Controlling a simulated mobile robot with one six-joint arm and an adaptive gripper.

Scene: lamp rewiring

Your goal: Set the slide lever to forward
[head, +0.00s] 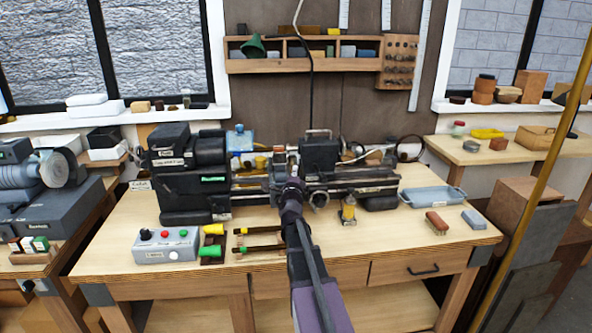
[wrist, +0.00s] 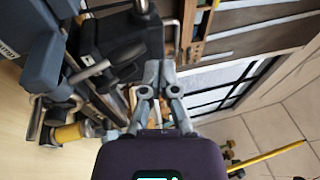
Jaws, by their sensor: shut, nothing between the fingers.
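The lathe (head: 325,182) stands along the back of the wooden bench, with a dark headstock at left and a carriage with handles in the middle. I cannot tell for certain which of its small levers is the slide lever. A yellow part (head: 348,212) hangs at the lathe's front, and a yellow cylinder also shows in the wrist view (wrist: 68,133). My gripper (head: 281,168) is over the middle of the lathe, in front of the carriage, and hides parts behind it. In the wrist view my gripper's fingers (wrist: 159,68) are shut and empty, beside dark lathe parts and metal handles.
A grey control box (head: 166,247) with coloured buttons sits at the front left of the bench. Yellow and green handled pieces (head: 212,242) lie beside it. A blue tray (head: 432,196) and a red-brown block (head: 437,222) are at right. The front right bench top is mostly clear.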

